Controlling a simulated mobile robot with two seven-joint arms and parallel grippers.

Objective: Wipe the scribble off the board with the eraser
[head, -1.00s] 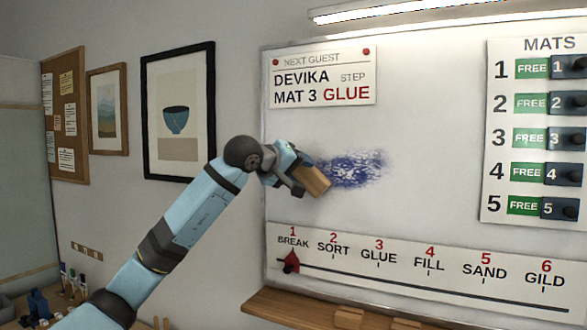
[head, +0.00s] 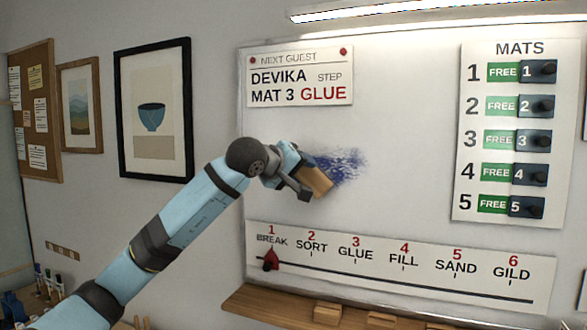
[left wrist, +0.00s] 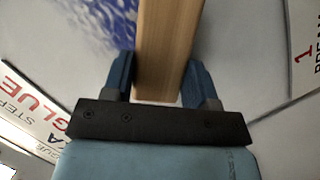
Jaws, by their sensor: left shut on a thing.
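The whiteboard (head: 400,150) hangs on the wall. A blue scribble (head: 348,166) is on its left-middle part, and it also shows in the left wrist view (left wrist: 90,22). My left gripper (head: 306,178) is shut on the eraser (head: 320,180), a wooden-looking block. The block (left wrist: 166,45) stands between both fingers in the left wrist view. The eraser is at the left edge of the scribble and covers part of the board there. I cannot tell whether its face touches the board. My right gripper is not in view.
The guest card (head: 300,76) is above the scribble and the step strip (head: 400,265) with a red marker (head: 271,259) is below. The mats panel (head: 508,215) is at right. A wooden ledge (head: 270,304) holding blocks runs beneath the board.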

